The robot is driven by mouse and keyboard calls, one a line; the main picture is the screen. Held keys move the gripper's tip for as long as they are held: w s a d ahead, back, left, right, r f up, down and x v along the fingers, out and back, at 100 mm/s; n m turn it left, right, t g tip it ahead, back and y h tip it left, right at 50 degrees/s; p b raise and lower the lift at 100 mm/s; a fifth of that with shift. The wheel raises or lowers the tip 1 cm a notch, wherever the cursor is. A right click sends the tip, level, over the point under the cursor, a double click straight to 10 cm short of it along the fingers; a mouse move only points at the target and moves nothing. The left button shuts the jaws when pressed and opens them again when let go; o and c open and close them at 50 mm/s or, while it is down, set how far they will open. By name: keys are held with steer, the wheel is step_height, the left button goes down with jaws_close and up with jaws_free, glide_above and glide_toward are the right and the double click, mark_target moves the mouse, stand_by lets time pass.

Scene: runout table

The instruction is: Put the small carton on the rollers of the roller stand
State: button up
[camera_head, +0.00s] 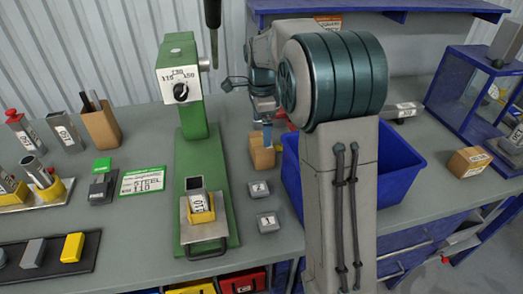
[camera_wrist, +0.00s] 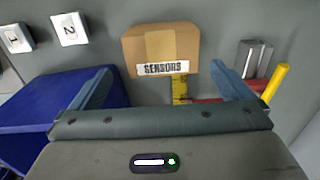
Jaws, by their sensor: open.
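A small brown carton (camera_head: 262,157) stands on the grey table, left of the blue bin. In the wrist view the carton (camera_wrist: 160,47) shows pale tape and a "SENSORS" label. My gripper (camera_head: 267,128) is just above it in the head view, partly hidden by my arm. In the wrist view the two blue fingers of my gripper (camera_wrist: 160,70) are apart, one towards each side of the carton, with nothing held. I cannot tell whether they touch it. I cannot make out the roller stand in either view.
A blue bin (camera_head: 400,165) stands close to the right of the carton. A green machine (camera_head: 192,150) stands to the left. Numbered grey blocks (camera_head: 268,222) lie in front. Another carton (camera_head: 468,162) is at the right, near a blue-framed case (camera_head: 437,103). My arm hides the middle.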

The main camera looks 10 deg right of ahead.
mark_target(261, 141)
steer(key=shift+w+f, duration=0.15)
steer(key=shift+f, duration=3.15)
steer(key=c, duration=0.8)
steer(key=shift+c, duration=0.3)
steer(key=shift+r, duration=0.1)
